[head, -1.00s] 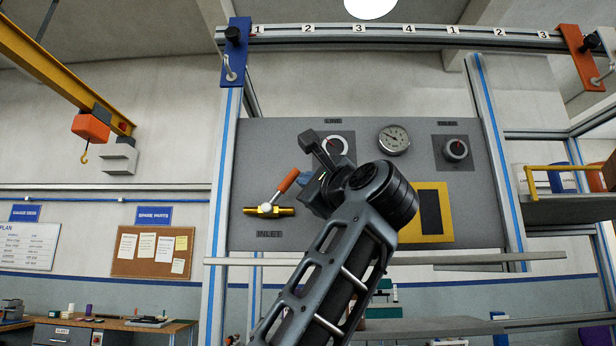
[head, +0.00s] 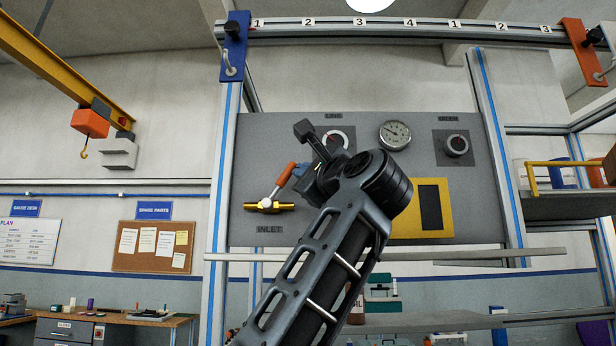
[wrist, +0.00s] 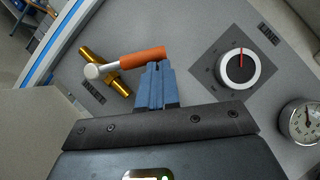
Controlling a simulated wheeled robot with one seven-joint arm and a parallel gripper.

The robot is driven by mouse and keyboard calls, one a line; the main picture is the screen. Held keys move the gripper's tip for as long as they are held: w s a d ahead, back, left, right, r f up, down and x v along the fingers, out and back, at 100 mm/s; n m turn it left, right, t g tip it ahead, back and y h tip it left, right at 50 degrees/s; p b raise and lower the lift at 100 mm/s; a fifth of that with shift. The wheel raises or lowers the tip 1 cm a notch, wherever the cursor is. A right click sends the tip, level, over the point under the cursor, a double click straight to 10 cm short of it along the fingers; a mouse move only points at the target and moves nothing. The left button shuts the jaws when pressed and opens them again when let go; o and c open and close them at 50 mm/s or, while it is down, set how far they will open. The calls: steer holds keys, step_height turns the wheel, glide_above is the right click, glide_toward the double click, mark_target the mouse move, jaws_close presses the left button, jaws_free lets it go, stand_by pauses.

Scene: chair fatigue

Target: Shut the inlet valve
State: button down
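The inlet valve has a brass body (head: 268,206) above the INLET label on the grey panel and a lever with an orange grip (head: 283,175). The lever slants up and to the right, across the brass body's line. In the wrist view the orange grip (wrist: 142,57) lies just beyond my fingertips, with the brass body (wrist: 105,72) to its left. My gripper (wrist: 158,68) has blue fingers close together, with only a thin gap and nothing visible between them. The tips are at the grip's free end; I cannot tell whether they touch. In the head view my wrist partly hides the fingers.
A LINE knob (wrist: 239,66) and a round gauge (wrist: 300,121) are right of my gripper. Another knob (head: 456,146) and a yellow-framed dark plate (head: 421,209) sit farther right on the panel. A horizontal rail (head: 480,254) crosses below. The panel left of the lever is clear.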

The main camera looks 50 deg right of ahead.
steer(key=shift+w+a+r+p, duration=0.25)
steer(key=shift+w+a+r, duration=0.3)
steer(key=shift+w+r, duration=0.25)
steer(key=shift+w+a+r+p, duration=0.2)
steer(key=shift+w+a+r, duration=0.35)
steer(key=shift+w+r, duration=0.15)
steer(key=shift+a, duration=0.1)
